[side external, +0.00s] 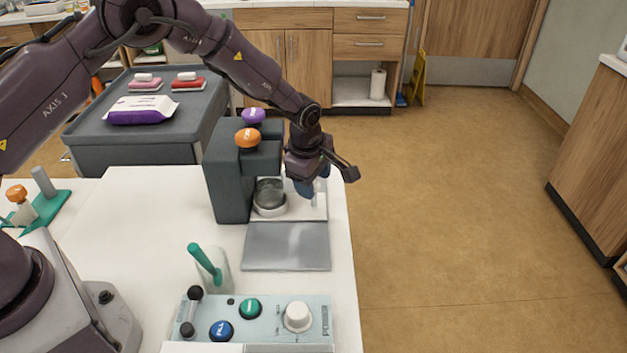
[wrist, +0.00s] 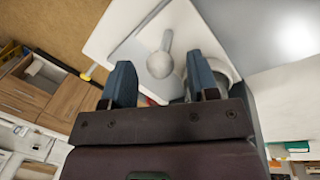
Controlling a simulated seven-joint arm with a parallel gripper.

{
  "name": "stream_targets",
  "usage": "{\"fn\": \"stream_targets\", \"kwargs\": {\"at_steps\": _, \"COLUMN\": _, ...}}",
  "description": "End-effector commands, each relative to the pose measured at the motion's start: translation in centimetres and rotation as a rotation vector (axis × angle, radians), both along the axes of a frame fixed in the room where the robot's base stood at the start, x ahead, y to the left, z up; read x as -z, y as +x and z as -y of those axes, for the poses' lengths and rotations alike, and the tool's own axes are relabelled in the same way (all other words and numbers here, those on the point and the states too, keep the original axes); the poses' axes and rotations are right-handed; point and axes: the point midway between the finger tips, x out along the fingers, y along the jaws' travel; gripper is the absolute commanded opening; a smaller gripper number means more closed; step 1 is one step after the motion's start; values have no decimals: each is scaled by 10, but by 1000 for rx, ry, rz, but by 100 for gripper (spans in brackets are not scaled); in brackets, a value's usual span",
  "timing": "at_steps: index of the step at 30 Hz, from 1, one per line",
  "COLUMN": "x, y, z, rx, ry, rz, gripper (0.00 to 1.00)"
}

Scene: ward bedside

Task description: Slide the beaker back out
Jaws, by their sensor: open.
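In the wrist view my gripper (wrist: 161,78) is open, with a pale rounded handle (wrist: 163,58) showing between the fingers.
A grey metal plate (side external: 287,247) lies in front of the dispenser. A control panel (side external: 262,320) with buttons and a knob is nearer, beside a cup holding a green-handled tool (side external: 205,262). The table's right edge is close to my gripper.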

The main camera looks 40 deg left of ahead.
Motion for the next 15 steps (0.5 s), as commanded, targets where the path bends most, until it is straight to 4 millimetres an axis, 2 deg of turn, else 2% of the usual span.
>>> {"fn": "stream_targets", "kwargs": {"at_steps": 3, "x": 7, "y": 1, "z": 0, "rx": -1, "ry": 0, "rz": -1, "gripper": 54}}
{"fn": "stream_targets", "kwargs": {"at_steps": 11, "x": 8, "y": 1, "z": -1, "rx": -1, "ry": 0, "rz": 0, "gripper": 54}}
{"fn": "stream_targets", "kwargs": {"at_steps": 12, "x": 7, "y": 1, "z": -1, "rx": -1, "ry": 0, "rz": 0, "gripper": 50}}
{"fn": "stream_targets", "kwargs": {"at_steps": 15, "x": 7, "y": 1, "z": -1, "rx": -1, "ry": 0, "rz": 0, "gripper": 27}}
